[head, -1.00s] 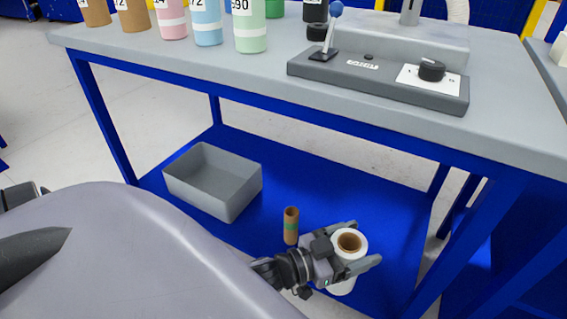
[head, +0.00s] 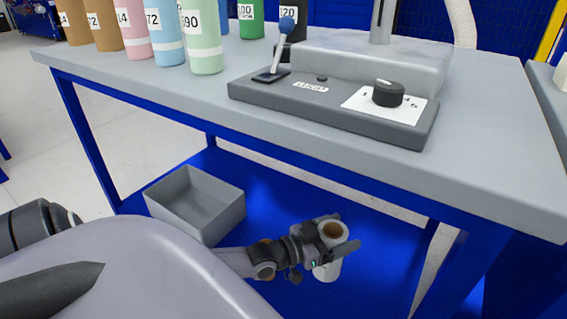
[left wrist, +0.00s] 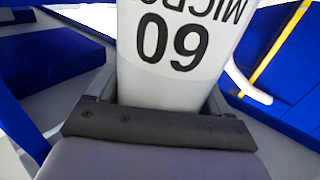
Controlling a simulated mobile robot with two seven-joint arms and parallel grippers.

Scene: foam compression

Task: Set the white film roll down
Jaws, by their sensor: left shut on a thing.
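The white film roll (head: 328,267) is upright, with a brown core showing at its top, over the blue lower shelf (head: 290,205) of the workbench. My left gripper (head: 339,240) is shut on it, a finger on each side near its top. I cannot tell whether its base touches the shelf. In the left wrist view the roll (left wrist: 175,75) stands between the fingers, with an upside-down "60" on its side. My right gripper is not in view.
A grey open bin (head: 195,205) stands on the lower shelf left of the roll. The grey bench top (head: 180,95) above carries a control panel (head: 330,108) and several coloured rolls. Bare blue shelf lies behind the gripper.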

